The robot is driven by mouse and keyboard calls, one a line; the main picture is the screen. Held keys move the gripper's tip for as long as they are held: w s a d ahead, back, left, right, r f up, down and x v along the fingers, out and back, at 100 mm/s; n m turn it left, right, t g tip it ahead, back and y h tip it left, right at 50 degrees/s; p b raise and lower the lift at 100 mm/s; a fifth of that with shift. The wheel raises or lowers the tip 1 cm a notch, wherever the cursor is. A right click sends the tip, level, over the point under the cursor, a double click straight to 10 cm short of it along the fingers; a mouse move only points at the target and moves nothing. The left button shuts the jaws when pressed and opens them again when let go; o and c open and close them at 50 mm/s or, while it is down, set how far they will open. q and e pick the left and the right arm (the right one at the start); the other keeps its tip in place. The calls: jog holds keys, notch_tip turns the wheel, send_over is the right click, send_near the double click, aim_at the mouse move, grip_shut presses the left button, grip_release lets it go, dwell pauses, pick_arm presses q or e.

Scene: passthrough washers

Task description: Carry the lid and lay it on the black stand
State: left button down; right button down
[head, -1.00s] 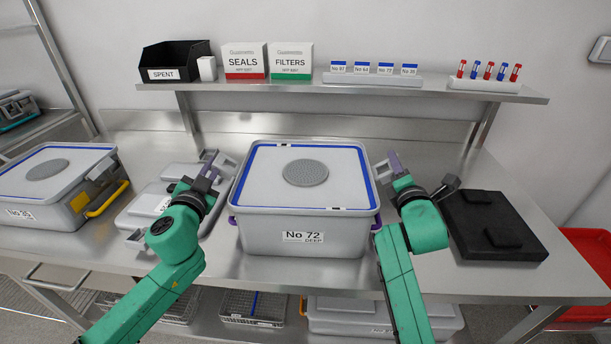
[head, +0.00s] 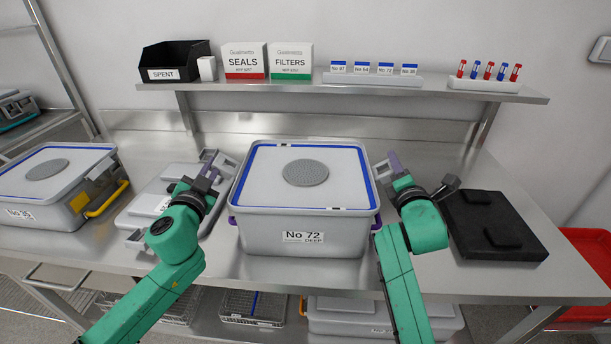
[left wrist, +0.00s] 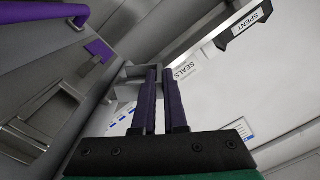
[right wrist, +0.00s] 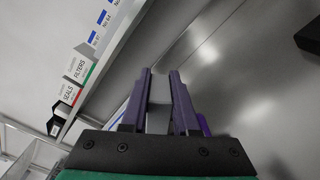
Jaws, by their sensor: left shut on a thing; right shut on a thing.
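The lid (head: 272,176) is a pale grey panel with a blue border and a round dark grey disc. It sits level over the deep grey container (head: 264,234) labelled No 72; I cannot tell whether a small gap separates them. My left gripper (head: 212,168) is shut on the lid's grey end bracket at its left side. My right gripper (head: 392,164) is shut on the bracket at the right side; the right wrist view shows this grey piece (right wrist: 159,90) between the fingers. The black stand (head: 478,217), a flat slab with two raised pads, lies on the bench at right.
Another lidded container (head: 70,200) with a yellow handle stands at far left. A low grey case (head: 150,205) lies behind my left arm. A shelf (head: 350,93) with boxes and vials runs along the back. A red bin (head: 590,262) is below right.

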dwell(0.6)
